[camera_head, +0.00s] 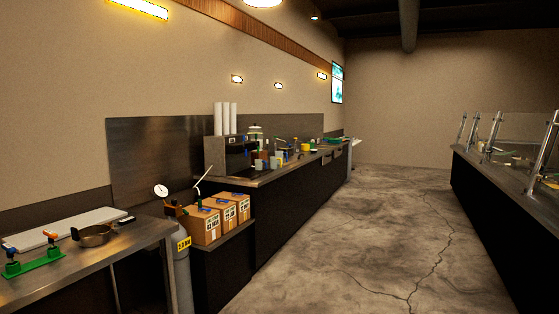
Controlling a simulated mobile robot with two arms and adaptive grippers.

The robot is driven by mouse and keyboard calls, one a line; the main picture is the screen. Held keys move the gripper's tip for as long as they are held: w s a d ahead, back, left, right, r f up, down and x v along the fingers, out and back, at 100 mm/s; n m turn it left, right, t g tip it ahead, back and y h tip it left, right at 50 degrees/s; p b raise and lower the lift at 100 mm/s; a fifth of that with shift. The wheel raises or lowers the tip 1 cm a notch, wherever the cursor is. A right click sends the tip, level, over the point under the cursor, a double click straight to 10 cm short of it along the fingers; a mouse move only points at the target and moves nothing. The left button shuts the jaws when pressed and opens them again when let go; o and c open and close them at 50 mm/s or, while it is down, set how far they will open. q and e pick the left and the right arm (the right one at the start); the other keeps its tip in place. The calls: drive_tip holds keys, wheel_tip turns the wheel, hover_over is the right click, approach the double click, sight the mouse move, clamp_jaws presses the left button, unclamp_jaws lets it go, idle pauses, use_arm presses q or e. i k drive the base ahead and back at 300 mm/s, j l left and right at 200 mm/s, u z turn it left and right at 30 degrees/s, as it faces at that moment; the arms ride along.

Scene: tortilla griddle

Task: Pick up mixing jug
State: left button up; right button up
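I cannot pick out the mixing jug with certainty. A pale, jar-like vessel (256,131) stands at the back of the long counter (268,179) in the middle distance, among several small items. It is too small to tell whether it is a jug. Neither of my grippers shows in the head view.
A near steel table (60,290) at lower left holds a pan (93,235) and a green stand (34,262). A grey gas cylinder (182,270) stands beside cardboard boxes (204,224). Another counter (490,185) lines the right. The cracked concrete floor (370,245) between is clear.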

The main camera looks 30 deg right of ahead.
sight(278, 154)
drive_tip(key=i+l+z, duration=0.65)
drive_tip(key=i, duration=0.25)
drive_tip(key=i+l+z, duration=0.3)
drive_tip(key=i, duration=0.2)
drive_tip(key=i+z, duration=0.3)
drive_tip(key=i, duration=4.8)
